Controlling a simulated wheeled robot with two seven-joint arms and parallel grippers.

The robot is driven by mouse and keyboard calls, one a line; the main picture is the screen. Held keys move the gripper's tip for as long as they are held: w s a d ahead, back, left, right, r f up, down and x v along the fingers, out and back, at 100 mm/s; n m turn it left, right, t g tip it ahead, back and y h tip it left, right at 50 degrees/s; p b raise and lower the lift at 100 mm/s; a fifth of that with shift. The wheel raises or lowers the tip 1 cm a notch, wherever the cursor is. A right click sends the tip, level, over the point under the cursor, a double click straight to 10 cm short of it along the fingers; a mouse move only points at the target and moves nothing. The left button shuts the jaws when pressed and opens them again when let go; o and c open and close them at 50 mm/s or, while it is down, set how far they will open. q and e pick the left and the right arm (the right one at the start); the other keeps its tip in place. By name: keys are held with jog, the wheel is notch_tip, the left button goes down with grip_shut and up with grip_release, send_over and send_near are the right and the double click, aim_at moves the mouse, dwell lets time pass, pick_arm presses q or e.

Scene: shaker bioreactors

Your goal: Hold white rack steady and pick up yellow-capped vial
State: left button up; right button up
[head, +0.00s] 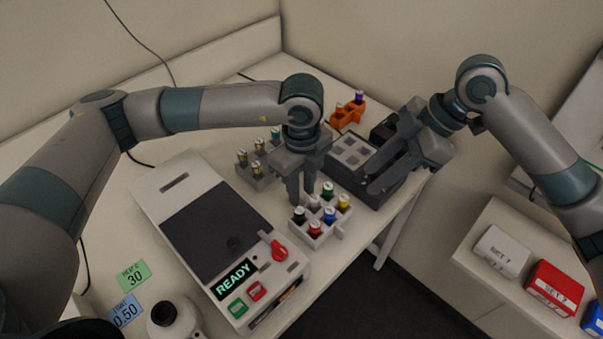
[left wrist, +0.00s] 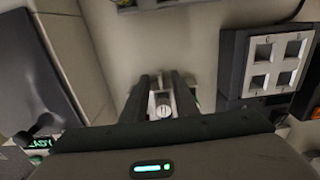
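The white rack (head: 318,239) stands near the right front edge of the table and holds several vials with coloured caps. The yellow-capped vial (head: 344,201) is upright at the rack's right side. My left gripper (head: 301,201) points down at the rack's back left side, beside a white-capped vial (head: 313,201). In the left wrist view its fingers (left wrist: 164,82) are slightly apart with a pale round top between them; I cannot tell whether they press on anything. My right gripper (head: 386,160) is open and empty, to the right of and behind the rack, above a dark block.
The shaker device (head: 215,223) with a READY display stands left of the rack. The dark block with a grey grid top (head: 353,150) is behind the rack. A grey rack (head: 257,174) and an orange rack (head: 348,113) hold vials farther back. The table edge is close.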

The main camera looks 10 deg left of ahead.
aim_at(301, 197)
pick_arm(q)
jog(key=shift+f, duration=1.65)
grip_shut()
pick_arm(e)
jog(key=shift+o, duration=1.1)
jog(key=s+a+r+m+t+h, duration=0.1)
jog(key=a+r+m+h, duration=0.1)
jog(key=a+r+h, duration=0.3)
jog(key=shift+s+a+h, duration=0.3)
jog(key=shift+s+a, duration=0.1)
jog(key=shift+a, duration=0.2)
